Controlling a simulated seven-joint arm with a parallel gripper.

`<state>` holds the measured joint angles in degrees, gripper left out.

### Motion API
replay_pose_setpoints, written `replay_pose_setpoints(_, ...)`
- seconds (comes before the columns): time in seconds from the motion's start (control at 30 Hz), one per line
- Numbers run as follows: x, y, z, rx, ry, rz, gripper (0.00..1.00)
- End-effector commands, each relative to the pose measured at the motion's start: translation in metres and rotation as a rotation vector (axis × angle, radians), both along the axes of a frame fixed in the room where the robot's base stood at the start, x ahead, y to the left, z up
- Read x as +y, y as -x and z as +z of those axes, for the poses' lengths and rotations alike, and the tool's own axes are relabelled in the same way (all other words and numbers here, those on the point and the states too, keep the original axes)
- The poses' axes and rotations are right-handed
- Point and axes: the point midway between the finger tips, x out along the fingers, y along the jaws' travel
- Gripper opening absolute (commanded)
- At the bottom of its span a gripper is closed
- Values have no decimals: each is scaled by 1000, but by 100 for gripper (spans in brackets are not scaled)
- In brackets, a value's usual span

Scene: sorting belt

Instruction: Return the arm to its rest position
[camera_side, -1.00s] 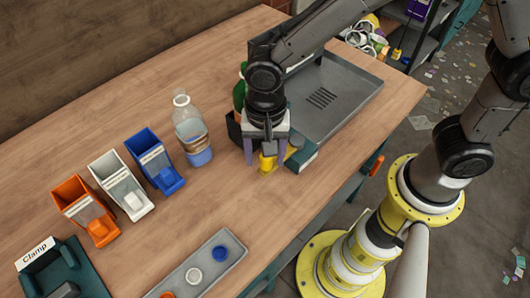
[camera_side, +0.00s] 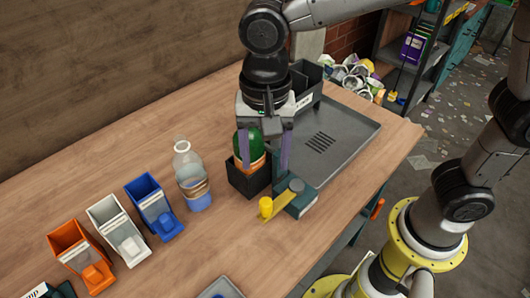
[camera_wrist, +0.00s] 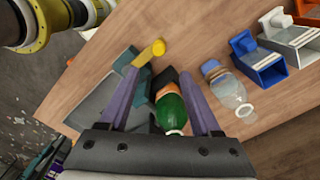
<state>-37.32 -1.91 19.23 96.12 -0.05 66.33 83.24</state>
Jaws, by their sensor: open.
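My gripper (camera_side: 264,165) is open, pointing down in the side view above a black holder (camera_side: 250,182) and a teal device with a yellow-tipped lever (camera_side: 275,205). A green bottle (camera_side: 247,148) with an orange band stands in the black holder, partly behind my gripper. In the wrist view my two purple fingers (camera_wrist: 163,100) are spread, with the green bottle (camera_wrist: 171,110) showing between them. Nothing is clearly held. I cannot tell from these views how close the fingers are to the bottle.
A clear bottle (camera_side: 190,175) stands left of the holder. Blue (camera_side: 150,205), white (camera_side: 117,228) and orange (camera_side: 78,255) bins line the left. A grey tray (camera_side: 345,135) lies behind on the right. Part of a small tray (camera_side: 220,288) shows at the bottom edge.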

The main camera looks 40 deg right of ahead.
Motion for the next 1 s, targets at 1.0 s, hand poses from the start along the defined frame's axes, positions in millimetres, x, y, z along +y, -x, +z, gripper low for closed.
replay_pose_setpoints(1.0, -205, 88, 67, -434, 6, 124, 65)
